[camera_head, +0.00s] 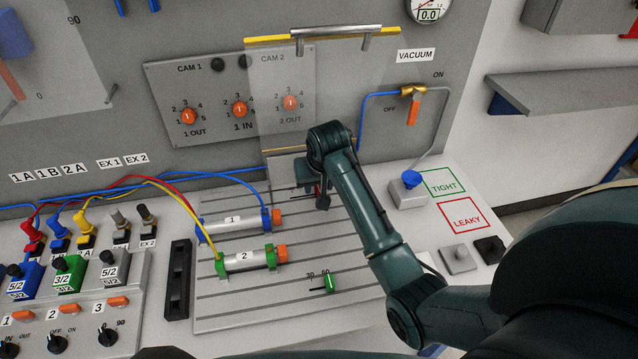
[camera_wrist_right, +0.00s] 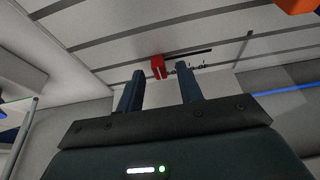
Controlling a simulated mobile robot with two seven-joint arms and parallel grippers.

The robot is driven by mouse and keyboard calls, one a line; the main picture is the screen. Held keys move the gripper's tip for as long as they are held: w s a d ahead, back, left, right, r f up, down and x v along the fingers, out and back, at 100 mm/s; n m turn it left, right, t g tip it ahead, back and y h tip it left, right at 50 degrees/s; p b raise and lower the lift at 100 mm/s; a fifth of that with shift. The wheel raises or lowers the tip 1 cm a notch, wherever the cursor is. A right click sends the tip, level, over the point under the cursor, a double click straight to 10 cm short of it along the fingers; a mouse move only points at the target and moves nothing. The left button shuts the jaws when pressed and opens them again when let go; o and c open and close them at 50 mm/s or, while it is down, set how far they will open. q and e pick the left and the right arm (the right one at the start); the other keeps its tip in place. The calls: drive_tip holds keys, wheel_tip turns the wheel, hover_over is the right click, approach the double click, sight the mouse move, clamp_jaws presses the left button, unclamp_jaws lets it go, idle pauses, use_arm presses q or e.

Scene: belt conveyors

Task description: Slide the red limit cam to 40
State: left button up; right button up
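The red limit cam (camera_wrist_right: 158,67) shows in the right wrist view as a small red block at one end of a dark slot (camera_wrist_right: 195,52). Small scale marks beside the slot are too small to read surely. My right gripper (camera_wrist_right: 159,70) is open, one finger on each side of the cam in this view; I cannot tell whether either touches it. In the head view my right gripper (camera_head: 317,194) points down at the grooved plate, and only a sliver of red (camera_head: 318,189) shows, mostly hidden by it. My left gripper is not in view.
A green cam (camera_head: 330,283) with its own scale sits nearer on the grooved plate (camera_head: 300,310). Cylinder 1 (camera_head: 235,222) and cylinder 2 (camera_head: 245,260) lie to the left. A clear cover (camera_head: 350,90) with a handle stands behind. A blue-capped fitting (camera_head: 411,180) stands right.

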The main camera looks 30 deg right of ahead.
drive_tip(key=shift+w+f, duration=0.1)
drive_tip(key=shift+f, duration=0.2)
drive_tip(key=shift+c, duration=0.5)
clamp_jaws()
